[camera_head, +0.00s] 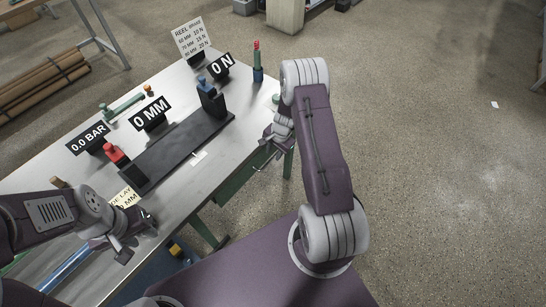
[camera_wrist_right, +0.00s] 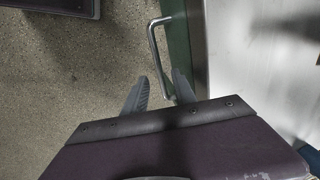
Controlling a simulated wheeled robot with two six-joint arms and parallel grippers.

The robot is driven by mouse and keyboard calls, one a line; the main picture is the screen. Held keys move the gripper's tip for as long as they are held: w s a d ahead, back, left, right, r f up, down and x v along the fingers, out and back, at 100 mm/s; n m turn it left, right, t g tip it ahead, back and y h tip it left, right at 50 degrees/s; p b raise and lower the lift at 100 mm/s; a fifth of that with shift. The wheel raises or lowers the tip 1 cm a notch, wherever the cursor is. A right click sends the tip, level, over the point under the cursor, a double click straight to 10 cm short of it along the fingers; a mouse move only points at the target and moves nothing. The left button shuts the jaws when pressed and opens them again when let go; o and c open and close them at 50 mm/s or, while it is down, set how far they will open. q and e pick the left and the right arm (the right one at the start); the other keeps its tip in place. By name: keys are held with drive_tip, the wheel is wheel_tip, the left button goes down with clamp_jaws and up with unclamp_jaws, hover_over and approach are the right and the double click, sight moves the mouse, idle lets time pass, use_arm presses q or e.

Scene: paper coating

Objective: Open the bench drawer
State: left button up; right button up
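The green drawer front (camera_wrist_right: 178,30) shows in the right wrist view, with a silver bar handle (camera_wrist_right: 153,45) standing off it. My right gripper (camera_wrist_right: 158,88) is open, with one dark finger on each side of the handle's near end. I cannot tell whether either finger touches it. My left gripper (camera_head: 138,236) looks open and empty near the bench's near-left front edge.
The metal bench top (camera_head: 205,172) carries a long dark plate (camera_head: 180,148), a red block (camera_head: 115,155), a blue block (camera_head: 209,100), and several black readout signs, including "0 MM" (camera_head: 150,114).

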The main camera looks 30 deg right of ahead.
sight(272, 158)
drive_tip(key=f, duration=0.3)
drive_tip(key=shift+w+a+f, duration=0.1)
drive_tip(key=shift+w+f, duration=0.1)
drive_tip(key=shift+w, duration=0.1)
clamp_jaws()
idle(1.2)
